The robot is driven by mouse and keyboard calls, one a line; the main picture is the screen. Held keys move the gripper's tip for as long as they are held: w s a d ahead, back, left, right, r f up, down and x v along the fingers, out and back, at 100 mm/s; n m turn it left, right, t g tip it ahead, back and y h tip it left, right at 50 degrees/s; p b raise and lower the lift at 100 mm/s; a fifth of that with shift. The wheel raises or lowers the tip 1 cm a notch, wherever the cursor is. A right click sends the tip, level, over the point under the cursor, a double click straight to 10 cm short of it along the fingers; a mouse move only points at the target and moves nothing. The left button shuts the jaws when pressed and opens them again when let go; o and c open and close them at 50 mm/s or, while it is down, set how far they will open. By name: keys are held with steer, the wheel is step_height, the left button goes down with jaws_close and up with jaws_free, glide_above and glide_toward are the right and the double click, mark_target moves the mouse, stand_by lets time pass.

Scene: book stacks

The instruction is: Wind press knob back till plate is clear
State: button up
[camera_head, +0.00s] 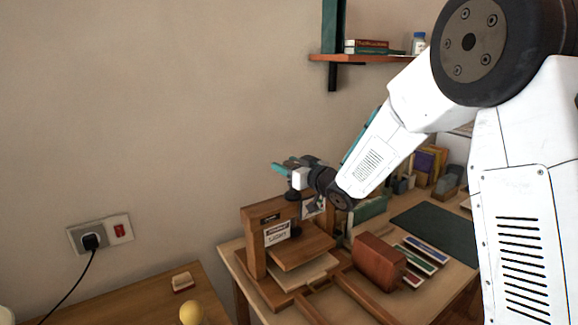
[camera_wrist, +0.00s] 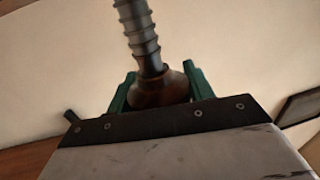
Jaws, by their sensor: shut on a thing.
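The wooden book press (camera_head: 252,250) stands at the near left of the work table in the head view, with small labels on its frame. Its wooden plate (camera_head: 312,249) is level, above a pale flat stack (camera_head: 303,272); I cannot tell whether a narrow gap separates them. My gripper (camera_head: 284,170) is at the top of the press, its teal fingers around the knob. In the wrist view my gripper (camera_wrist: 160,84) is shut on the brown knob (camera_wrist: 163,90), a finger on either side. The threaded screw (camera_wrist: 137,28) runs from it. In the head view the knob is mostly hidden.
A reddish-brown block (camera_head: 379,260) lies right of the press, near several flat strips (camera_head: 425,252) and a dark green mat (camera_head: 435,232). Books stand behind. A shelf (camera_head: 365,58) hangs above. A lower table (camera_head: 150,303) at left holds a yellow knob-like object (camera_head: 191,313).

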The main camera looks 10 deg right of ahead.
steer(key=n+g+y, duration=0.3)
steer(key=shift+s+a+y, duration=0.1)
steer(key=shift+y, duration=0.3)
steer(key=shift+s+a+f+n+g+y, duration=0.1)
steer(key=shift+s+n+g+y, duration=0.05)
steer(key=shift+n+g+y, duration=0.8)
steer(key=shift+s+a+f+n+g+y, duration=0.15)
steer(key=shift+n+g+y, duration=0.45)
steer(key=shift+g, duration=0.65)
steer(key=shift+n, duration=0.25)
steer(key=o, duration=1)
steer(key=shift+r, duration=0.15)
steer(key=shift+d, duration=0.25)
steer(key=v, duration=0.7)
steer(key=shift+s+d, duration=0.15)
steer(key=shift+d, duration=0.05)
